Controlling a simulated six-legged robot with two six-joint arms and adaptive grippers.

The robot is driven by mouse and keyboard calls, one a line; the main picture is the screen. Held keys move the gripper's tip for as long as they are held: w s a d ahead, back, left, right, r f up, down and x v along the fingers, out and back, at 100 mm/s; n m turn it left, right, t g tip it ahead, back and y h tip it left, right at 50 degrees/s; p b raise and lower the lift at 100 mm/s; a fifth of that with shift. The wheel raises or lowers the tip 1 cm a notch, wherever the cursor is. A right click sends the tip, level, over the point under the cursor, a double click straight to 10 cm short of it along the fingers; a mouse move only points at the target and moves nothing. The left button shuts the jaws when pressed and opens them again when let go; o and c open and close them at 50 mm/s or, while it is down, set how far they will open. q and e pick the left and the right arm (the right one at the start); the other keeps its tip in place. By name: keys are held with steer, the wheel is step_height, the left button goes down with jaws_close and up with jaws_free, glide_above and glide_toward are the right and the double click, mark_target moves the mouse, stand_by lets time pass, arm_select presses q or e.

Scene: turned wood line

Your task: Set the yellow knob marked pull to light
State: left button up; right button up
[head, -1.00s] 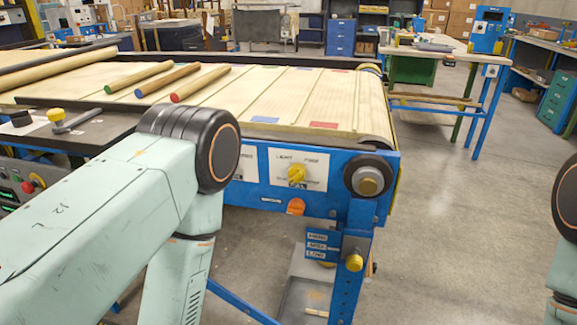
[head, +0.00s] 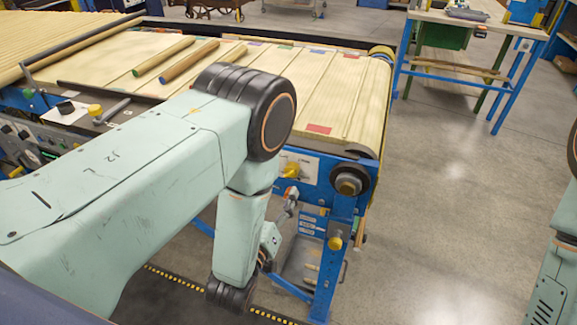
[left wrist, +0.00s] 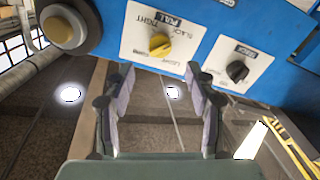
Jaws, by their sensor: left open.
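The yellow knob (head: 290,170) sits on a white plate on the blue front of the roller table, partly hidden by my left arm in the head view. In the left wrist view the yellow knob (left wrist: 160,45) shows whole, on a tilted plate with a dark "pull" label and small words around the dial. I cannot tell surely which word it points at. My left gripper (left wrist: 160,92) is open and empty, its fingers apart below the knob in that view, not touching it. My right gripper is out of view.
A black knob (left wrist: 237,71) on its own plate is right of the yellow one in the left wrist view. A round roller end (head: 348,181) is close by. Turned rods (head: 188,63) lie on the slatted belt (head: 345,90).

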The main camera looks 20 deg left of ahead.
mark_target(289, 175)
arm_select(q)
steer(key=w, duration=0.7)
steer(key=shift+w+d, duration=0.2)
steer(key=shift+w, duration=0.15)
steer(key=shift+c, duration=0.2)
steer(key=shift+a+f, duration=0.1)
steer(key=shift+a, duration=0.05)
steer(key=c, duration=1.1)
